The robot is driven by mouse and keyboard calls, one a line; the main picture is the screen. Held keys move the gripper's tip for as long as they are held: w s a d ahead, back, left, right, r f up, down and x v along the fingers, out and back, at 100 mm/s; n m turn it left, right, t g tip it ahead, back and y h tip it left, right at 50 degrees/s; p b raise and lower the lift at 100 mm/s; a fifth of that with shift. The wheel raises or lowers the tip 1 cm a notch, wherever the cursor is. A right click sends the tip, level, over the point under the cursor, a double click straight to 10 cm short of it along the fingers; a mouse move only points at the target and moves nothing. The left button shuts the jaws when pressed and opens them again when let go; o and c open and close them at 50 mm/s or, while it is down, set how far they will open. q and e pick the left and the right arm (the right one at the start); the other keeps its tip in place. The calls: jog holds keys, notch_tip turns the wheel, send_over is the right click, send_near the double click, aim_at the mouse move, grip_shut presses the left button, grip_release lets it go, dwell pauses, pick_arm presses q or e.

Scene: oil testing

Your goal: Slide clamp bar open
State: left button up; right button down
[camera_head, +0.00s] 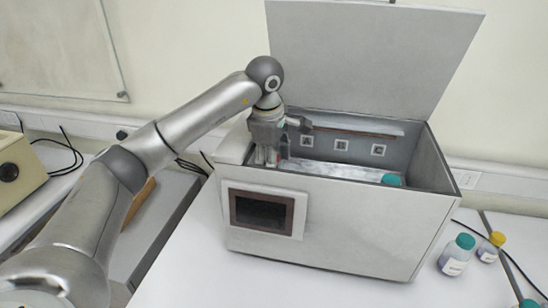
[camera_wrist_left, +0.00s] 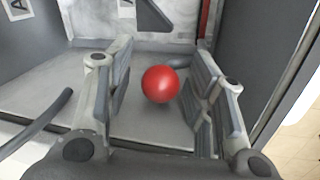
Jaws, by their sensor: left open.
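A white test box (camera_head: 325,220) stands on the table with its lid (camera_head: 375,55) raised. My left gripper (camera_head: 268,157) reaches down into the left end of the box. In the left wrist view, a red ball-shaped knob (camera_wrist_left: 161,84) sits between the spread fingers of the left gripper (camera_wrist_left: 162,62), with gaps at both sides. A short grey rod (camera_wrist_left: 180,65) shows behind the knob. Which part is the clamp bar is not clear; the gripper hides the knob in the head view. My right gripper is not in view.
A teal-capped bottle (camera_head: 391,180) is inside the box at the right. A teal-capped bottle (camera_head: 457,255) and a yellow-capped bottle (camera_head: 491,247) stand right of the box. A beige device (camera_head: 20,172) is at far left. The box walls closely surround the gripper.

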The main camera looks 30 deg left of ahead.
pick_arm(q)
grip_shut()
jog(key=shift+s+f+b, duration=0.2)
jog(key=shift+s+b, duration=0.15)
jog(key=shift+b, duration=0.1)
jog(key=shift+s+d+r, duration=0.15)
jog(key=shift+s+d, duration=0.1)
jog(key=shift+s, duration=0.25)
jog(key=c, duration=0.5)
grip_release()
jog(key=shift+w, duration=0.1)
jog(key=o, duration=0.5)
notch_tip(320, 180, up, 10)
